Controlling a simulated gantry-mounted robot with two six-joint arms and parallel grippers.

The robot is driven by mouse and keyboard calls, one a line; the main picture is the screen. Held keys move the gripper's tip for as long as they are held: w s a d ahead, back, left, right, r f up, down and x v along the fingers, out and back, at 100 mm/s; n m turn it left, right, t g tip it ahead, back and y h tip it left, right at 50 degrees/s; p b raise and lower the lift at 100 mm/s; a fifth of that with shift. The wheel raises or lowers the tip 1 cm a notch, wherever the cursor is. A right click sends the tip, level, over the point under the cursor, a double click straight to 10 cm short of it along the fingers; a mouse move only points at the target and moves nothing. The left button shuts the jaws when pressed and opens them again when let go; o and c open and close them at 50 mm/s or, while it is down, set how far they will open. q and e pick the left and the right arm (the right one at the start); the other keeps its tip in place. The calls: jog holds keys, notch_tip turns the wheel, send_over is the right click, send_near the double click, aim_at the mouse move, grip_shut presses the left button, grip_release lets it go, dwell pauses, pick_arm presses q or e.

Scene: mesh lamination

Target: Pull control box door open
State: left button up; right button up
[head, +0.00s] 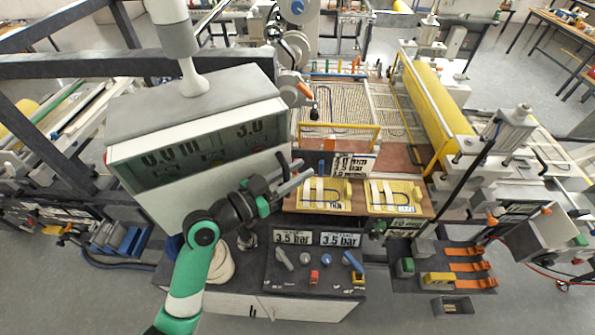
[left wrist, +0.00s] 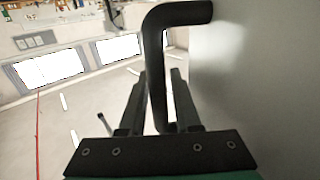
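The control box (head: 195,105) is a grey cabinet at the left of the head view, with a digital display on its upper front. A pale panel that looks like its door (head: 165,205) lies below the display, partly hidden by my left arm. My left gripper (head: 297,173) is at the right edge of this panel. In the left wrist view, a black bent handle (left wrist: 156,65) stands between the two fingers of my left gripper (left wrist: 160,75), attached beside the grey door surface (left wrist: 255,80). The fingers flank the handle, with narrow gaps visible on both sides. My right gripper is not in view.
A console (head: 315,275) with knobs and pressure readouts stands below the left gripper. Yellow plates (head: 325,197) lie on the bench to its right. A hanging support post (head: 190,75) meets the box top. Grey floor is open at lower left.

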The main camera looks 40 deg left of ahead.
pick_arm(q)
grip_shut()
dwell(1.4)
